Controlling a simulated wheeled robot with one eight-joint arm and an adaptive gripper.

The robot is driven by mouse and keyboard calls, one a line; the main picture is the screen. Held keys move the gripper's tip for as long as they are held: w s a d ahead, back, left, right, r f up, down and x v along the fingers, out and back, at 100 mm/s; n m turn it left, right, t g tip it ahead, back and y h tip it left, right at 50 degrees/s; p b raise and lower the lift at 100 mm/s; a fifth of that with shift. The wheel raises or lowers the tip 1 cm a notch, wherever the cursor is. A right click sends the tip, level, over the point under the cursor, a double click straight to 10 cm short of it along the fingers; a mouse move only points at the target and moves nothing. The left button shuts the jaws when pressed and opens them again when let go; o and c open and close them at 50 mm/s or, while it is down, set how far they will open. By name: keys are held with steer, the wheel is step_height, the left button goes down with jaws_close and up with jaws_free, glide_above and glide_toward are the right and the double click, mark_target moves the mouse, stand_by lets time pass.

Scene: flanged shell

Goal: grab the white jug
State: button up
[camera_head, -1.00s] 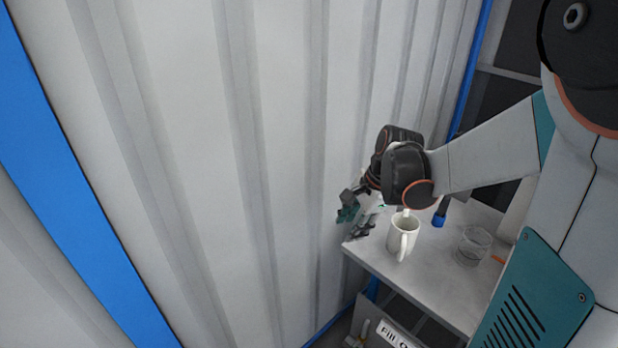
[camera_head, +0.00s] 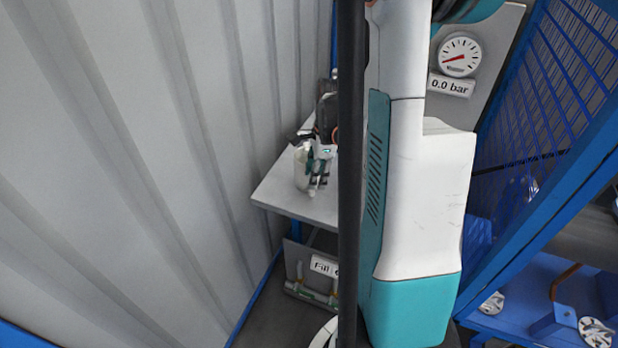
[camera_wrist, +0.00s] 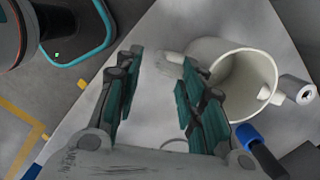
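In the head view the jug (camera_head: 301,168) is partly hidden behind my gripper (camera_head: 318,180), near the table's left end.
A dark rod with a blue end (camera_wrist: 247,134) and a grey cylindrical fitting (camera_wrist: 296,89) lie near the jug. A corrugated wall (camera_head: 120,150) runs close along the table's left. A "Fill" label (camera_head: 324,265) is below. A blue mesh frame (camera_head: 560,150) stands right.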

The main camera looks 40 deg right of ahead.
mark_target(312, 196)
steer(key=shift+w+a+f+b, duration=0.1)
steer(key=shift+f+b, duration=0.35)
steer(key=shift+f, duration=0.45)
steer(key=shift+w+a+f+b, duration=0.15)
steer(key=shift+f+b, duration=0.3)
steer(key=shift+f, duration=0.5)
steer(key=shift+w+a+f+b, duration=0.1)
steer(key=shift+f+b, duration=0.35)
steer(key=shift+f, duration=0.45)
steer(key=shift+r, duration=0.1)
jaws_close()
